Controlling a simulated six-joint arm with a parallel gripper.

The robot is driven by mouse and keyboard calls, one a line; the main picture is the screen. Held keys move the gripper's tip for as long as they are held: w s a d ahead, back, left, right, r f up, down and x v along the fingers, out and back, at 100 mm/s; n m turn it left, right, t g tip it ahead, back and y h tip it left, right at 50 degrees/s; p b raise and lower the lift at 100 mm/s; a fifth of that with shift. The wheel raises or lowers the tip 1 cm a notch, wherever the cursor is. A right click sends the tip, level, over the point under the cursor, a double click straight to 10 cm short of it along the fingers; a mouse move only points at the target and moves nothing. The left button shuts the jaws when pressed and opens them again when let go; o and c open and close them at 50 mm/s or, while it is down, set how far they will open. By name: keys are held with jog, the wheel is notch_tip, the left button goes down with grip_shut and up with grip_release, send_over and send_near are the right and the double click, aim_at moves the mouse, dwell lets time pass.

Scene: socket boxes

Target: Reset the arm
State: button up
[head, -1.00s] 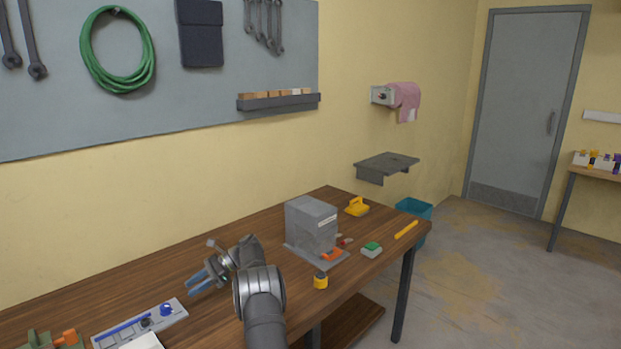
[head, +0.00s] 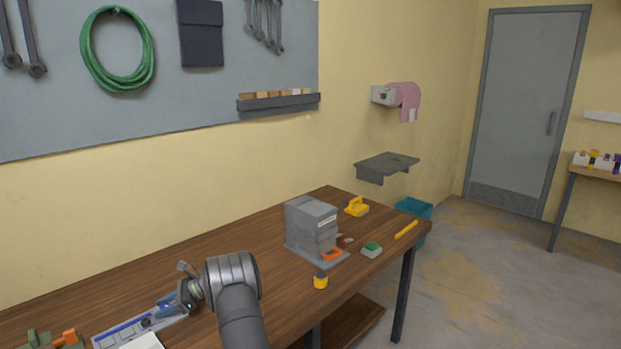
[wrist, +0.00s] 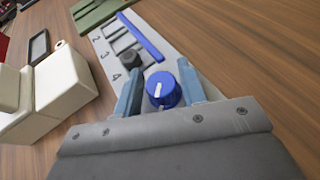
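My gripper (wrist: 160,75) has two blue fingers and is open, one finger on each side of a blue knob (wrist: 163,92) with a white pointer mark. The gaps between knob and fingers are narrow; I cannot tell whether either finger touches it. The knob is on a light grey panel (wrist: 106,48) with printed numbers, a blue bar (wrist: 141,37) and a small dark knob (wrist: 131,61). In the head view the panel (head: 106,337) lies at the table's lower left, with my gripper (head: 168,304) over its right end.
A grey box (head: 303,222) stands on the wooden table (head: 228,244), with a yellow-and-black piece (head: 320,281), a green-topped block (head: 371,249) and a yellow bar (head: 406,230) nearby. White blocks (wrist: 50,92) stand left of the panel in the wrist view. The table behind my arm is clear.

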jog(key=m+t, duration=0.6)
jog(key=t, duration=0.1)
jog(key=shift+m+t, duration=0.3)
jog(key=shift+v, duration=3.25)
